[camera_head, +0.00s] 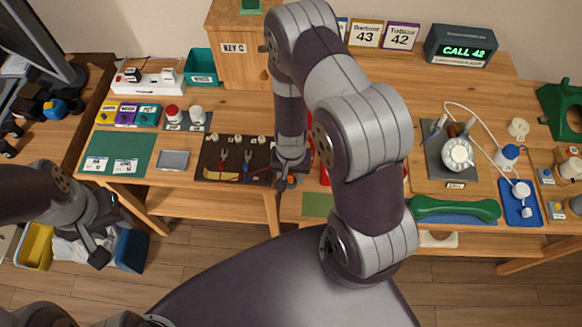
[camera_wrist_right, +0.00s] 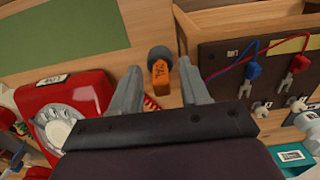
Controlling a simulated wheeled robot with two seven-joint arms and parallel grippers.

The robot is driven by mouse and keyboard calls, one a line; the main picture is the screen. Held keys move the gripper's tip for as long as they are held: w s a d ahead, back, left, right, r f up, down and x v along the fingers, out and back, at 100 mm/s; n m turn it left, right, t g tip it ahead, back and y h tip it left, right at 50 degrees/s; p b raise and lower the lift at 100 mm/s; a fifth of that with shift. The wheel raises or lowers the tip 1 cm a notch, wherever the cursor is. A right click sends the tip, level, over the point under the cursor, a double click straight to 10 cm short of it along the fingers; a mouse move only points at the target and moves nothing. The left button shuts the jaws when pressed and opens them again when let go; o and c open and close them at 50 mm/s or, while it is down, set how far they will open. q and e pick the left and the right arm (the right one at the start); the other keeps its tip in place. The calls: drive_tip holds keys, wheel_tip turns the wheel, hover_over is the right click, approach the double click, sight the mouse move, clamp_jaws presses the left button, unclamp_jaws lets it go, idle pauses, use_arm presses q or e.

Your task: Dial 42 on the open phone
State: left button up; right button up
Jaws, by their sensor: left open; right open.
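A red phone (camera_wrist_right: 70,110) with a white rotary dial (camera_wrist_right: 58,122) is at the left in the right wrist view. In the head view my right arm hides most of it. An orange tool (camera_wrist_right: 160,76) marked DIAL, with a dark round end, shows between and beyond my right gripper's fingers (camera_wrist_right: 160,90). The fingers are apart, and I see no grip on it. My right gripper also shows in the head view (camera_head: 289,180), at the table's front edge by the switchboard. A pale, round-topped device (camera_head: 457,154) stands on a grey plate. My left gripper (camera_head: 100,245) is open, low at the left, off the table.
A green display (camera_head: 464,52) reads CALL and a number in the forties. Name cards 43 (camera_head: 367,34) and 42 (camera_head: 402,37) stand beside it. The switchboard (camera_head: 233,158) has red and blue plugs. A green handset (camera_head: 455,208) lies at the front right.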

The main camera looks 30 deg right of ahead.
use_arm(q)
wheel_tip(320, 180, up, 8)
drive_tip(key=p, duration=0.7)
drive_tip(key=shift+f, duration=0.15)
use_arm(e)
wheel_tip(320, 180, up, 12)
drive_tip(key=shift+r, duration=0.2)
